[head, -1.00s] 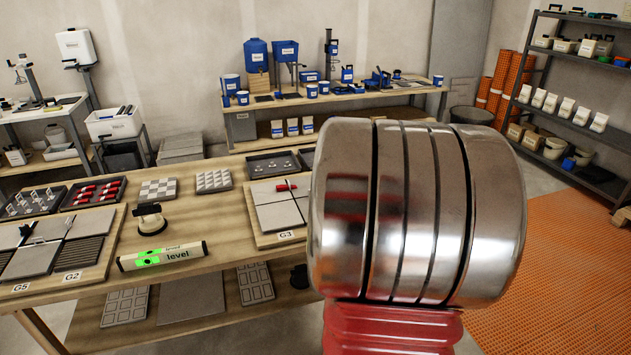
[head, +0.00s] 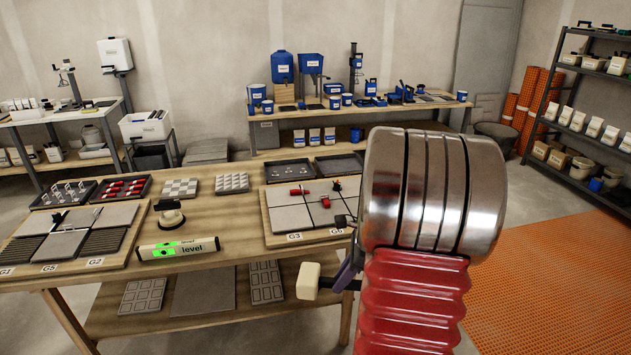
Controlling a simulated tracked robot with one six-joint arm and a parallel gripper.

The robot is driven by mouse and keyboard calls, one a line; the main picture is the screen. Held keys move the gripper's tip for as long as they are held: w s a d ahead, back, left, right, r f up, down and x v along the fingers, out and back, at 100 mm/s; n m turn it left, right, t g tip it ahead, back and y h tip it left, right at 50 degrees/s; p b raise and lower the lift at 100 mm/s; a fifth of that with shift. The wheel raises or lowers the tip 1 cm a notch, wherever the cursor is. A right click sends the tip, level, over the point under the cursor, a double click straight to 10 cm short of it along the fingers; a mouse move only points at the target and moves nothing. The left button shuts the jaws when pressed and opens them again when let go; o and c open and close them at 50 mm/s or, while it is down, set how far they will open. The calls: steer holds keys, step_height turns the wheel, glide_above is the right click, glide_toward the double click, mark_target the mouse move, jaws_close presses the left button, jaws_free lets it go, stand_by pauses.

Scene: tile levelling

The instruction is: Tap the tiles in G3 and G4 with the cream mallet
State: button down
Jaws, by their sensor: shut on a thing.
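The cream mallet (head: 308,282) has a pale block head and a dark handle. My gripper (head: 347,277) is partly hidden behind my big metal and red arm links, and only a purple-grey part of it shows. It is shut on the mallet's handle, with the head pointing left. In the picture the mallet lies below the bench's front edge, apart from the tiles. A second label there looks like G5 or G6. I cannot make out a G4 label; my arm hides the board's right end.
A red clip (head: 300,191) and a dark clip (head: 337,187) stand on the right board. A green-lit level (head: 178,249) and a suction cup (head: 170,212) lie on the bench left of it. Another tile board (head: 70,235) is at far left.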

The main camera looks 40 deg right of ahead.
mark_target(314, 272)
steer(key=w+a+n+g, duration=0.1)
steer(key=w+n, duration=0.1)
steer(key=n, duration=0.1)
steer(key=w+a+f+n+g+y, duration=0.1)
steer(key=w+a+n, duration=0.1)
steer(key=n, duration=0.2)
steer(key=w+a+f+n+g, duration=0.1)
steer(key=w+a+n, duration=0.1)
steer(key=n, duration=0.1)
steer(key=shift+n+g+y, duration=0.3)
steer(key=shift+n+y, duration=0.1)
steer(key=w+a+f+n+g+h, duration=0.1)
steer(key=w+a+f+n, duration=0.2)
steer(key=a+n, duration=0.3)
steer(key=w+a+f+n+g+h, duration=0.1)
steer(key=w+a+f+n, duration=0.3)
steer(key=a, duration=0.8)
steer(key=w+a+f+n+g+h, duration=0.2)
steer(key=w+a+f+n, duration=0.2)
steer(key=a, duration=0.6)
step_height(314, 272, down, 2)
steer(key=n, duration=0.3)
steer(key=shift+w+n+h, duration=0.2)
steer(key=shift+n+h, duration=0.1)
steer(key=shift+a, duration=0.15)
